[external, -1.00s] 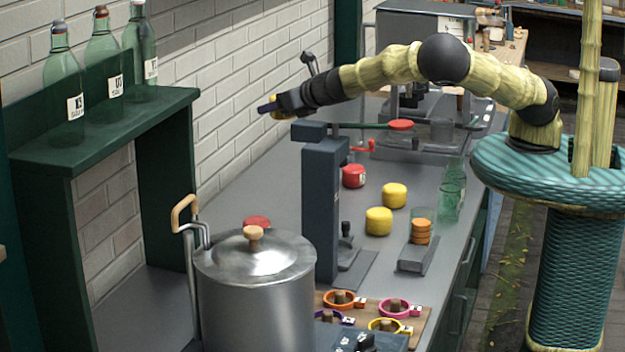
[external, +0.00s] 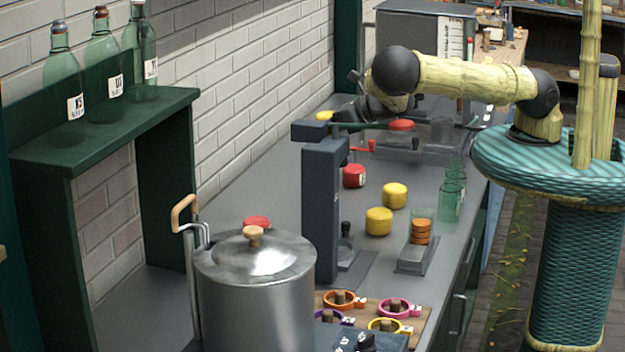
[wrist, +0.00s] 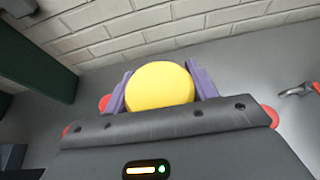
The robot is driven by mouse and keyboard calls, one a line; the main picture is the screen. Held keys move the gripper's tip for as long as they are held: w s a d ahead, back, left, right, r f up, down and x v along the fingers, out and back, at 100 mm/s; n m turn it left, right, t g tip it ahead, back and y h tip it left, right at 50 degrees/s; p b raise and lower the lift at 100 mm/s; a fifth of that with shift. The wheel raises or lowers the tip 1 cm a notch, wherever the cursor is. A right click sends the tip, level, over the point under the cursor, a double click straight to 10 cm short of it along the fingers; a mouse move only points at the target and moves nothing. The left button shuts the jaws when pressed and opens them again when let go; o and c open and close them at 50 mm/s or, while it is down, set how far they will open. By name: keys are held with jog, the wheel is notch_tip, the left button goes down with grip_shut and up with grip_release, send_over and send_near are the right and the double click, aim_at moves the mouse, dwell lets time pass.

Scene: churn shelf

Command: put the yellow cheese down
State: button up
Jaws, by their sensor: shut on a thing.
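The yellow cheese (wrist: 160,86) sits between the two purple fingers of my gripper (wrist: 160,93) in the wrist view, and the gripper is shut on it. In the external view a bit of the yellow cheese (external: 324,115) shows at the far side of the counter near the brick wall, beyond the dark post. My gripper is mostly hidden there behind the post's arm and my wrist. Whether the cheese touches the counter cannot be told. Two other yellow cheeses (external: 394,195) (external: 379,221) stand on the counter, apart from my gripper.
A red cheese (external: 353,175) stands behind the dark post (external: 322,215). A steel pot (external: 255,285) is in front. Bare grey counter (external: 270,190) lies along the wall.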

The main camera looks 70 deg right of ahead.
jog(key=s+d+f+b, duration=0.2)
jog(key=d+f+b, duration=1.1)
jog(key=b, duration=0.5)
jog(key=s+d+r+n+y+b, duration=0.2)
jog(key=s+d+b, duration=0.9)
jog(key=b, duration=0.7)
jog(key=shift+s, duration=0.85)
jog(key=shift+r, duration=0.1)
jog(key=shift+y, duration=0.3)
jog(key=shift+f+b, duration=0.85)
jog(key=shift+f, duration=2.3)
